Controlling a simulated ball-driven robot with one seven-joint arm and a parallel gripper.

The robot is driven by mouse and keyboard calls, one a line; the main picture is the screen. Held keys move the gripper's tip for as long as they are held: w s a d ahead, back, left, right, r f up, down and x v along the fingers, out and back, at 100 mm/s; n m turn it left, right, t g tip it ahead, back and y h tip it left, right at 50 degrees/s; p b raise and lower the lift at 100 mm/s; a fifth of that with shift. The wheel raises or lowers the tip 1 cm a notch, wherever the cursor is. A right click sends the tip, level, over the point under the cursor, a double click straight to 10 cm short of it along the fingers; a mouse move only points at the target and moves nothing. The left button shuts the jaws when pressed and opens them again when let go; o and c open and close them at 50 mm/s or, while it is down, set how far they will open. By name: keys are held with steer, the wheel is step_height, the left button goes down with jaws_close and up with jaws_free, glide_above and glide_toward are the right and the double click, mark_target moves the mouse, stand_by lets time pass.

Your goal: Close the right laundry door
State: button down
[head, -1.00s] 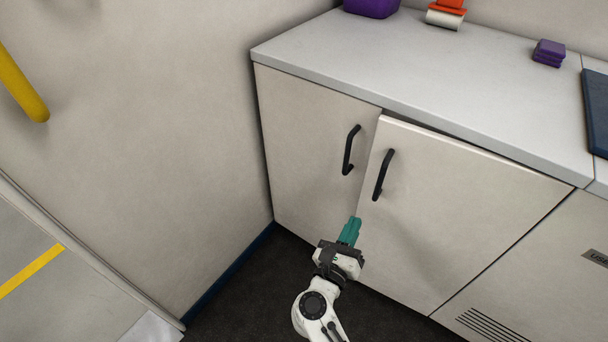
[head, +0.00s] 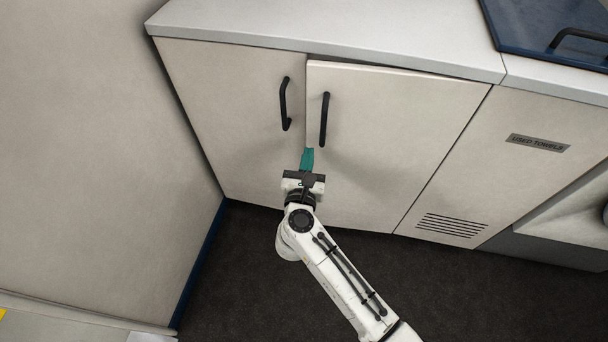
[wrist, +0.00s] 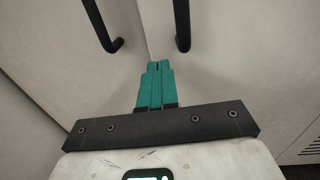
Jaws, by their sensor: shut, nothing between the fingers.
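The right laundry door (head: 385,140) is a pale panel with a black vertical handle (head: 324,120) near its left edge. It stands slightly ajar, its left edge a little proud of the left door (head: 230,110), with a dark gap under the counter. The left door looks flush and has its own black handle (head: 285,104). My gripper (head: 307,152) has teal fingers pressed together, empty, below the two handles in front of the seam. In the wrist view the fingers (wrist: 157,70) point at the seam, just below the right handle (wrist: 182,30). I cannot tell whether they touch the door.
A light grey counter (head: 340,32) overhangs the doors. A panel marked used towels (head: 475,150), with a vent, adjoins on the right. A plain wall (head: 90,150) closes off the left side. Dark floor (head: 250,270) in front is clear around my arm.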

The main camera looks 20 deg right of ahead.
mark_target(311, 137)
steer(key=shift+x, duration=1.75)
steer(key=w+b, duration=0.1)
steer(key=w+d+h+b, duration=0.1)
steer(key=w+m, duration=0.1)
steer(key=shift+d+f+g+b, duration=0.15)
steer(key=shift+d+g+b, duration=0.1)
steer(key=shift+g+b, duration=0.15)
steer(key=shift+w+d+h, duration=0.15)
steer(key=shift+w+h, duration=0.15)
steer(key=shift+w+r, duration=0.1)
steer(key=shift+r, duration=0.25)
steer(key=shift+d, duration=0.15)
